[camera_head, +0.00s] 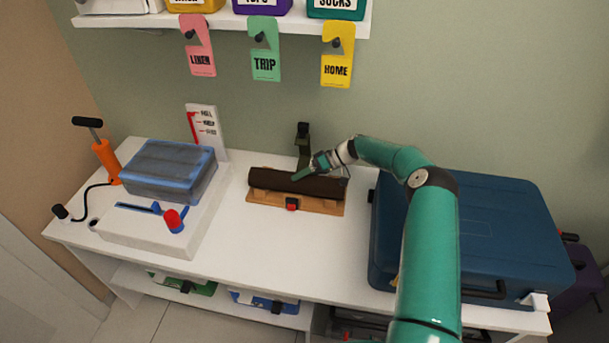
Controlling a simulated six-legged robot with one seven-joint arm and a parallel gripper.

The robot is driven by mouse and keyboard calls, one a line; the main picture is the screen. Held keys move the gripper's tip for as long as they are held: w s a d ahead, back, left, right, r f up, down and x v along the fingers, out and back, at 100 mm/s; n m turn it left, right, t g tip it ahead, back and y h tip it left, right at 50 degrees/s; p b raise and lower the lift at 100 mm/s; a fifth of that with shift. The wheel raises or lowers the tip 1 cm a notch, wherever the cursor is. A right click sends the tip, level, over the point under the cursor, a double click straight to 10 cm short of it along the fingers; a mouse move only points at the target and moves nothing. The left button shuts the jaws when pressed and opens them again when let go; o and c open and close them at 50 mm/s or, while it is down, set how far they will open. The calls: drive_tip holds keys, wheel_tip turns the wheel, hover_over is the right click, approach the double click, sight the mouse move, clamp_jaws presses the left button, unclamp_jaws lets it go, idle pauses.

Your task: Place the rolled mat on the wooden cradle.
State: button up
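A dark brown rolled mat (270,180) lies lengthwise on the wooden cradle (260,199), near the back middle of the white table. The cradle has a small red and black piece on its front. My green arm reaches in from the lower right, and my gripper (303,174) is over the middle of the mat, close to its upper side. Whether the fingers touch the mat, or are open or shut, is too small to tell. A dark upright post (303,140) stands just behind the mat.
A large blue case (500,215) fills the table's right side. At left are a blue-lidded clear box (170,170) on a white block (135,228), and an orange pump (105,160). Tags hang from the shelf (220,22) above. The table's front middle is clear.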

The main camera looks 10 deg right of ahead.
drive_tip(key=shift+o, duration=0.6)
drive_tip(key=shift+r, duration=0.1)
drive_tip(key=shift+d+r, duration=0.1)
drive_tip(key=shift+r, duration=0.15)
drive_tip(key=v, duration=0.7)
drive_tip(key=shift+d, duration=0.1)
idle(0.6)
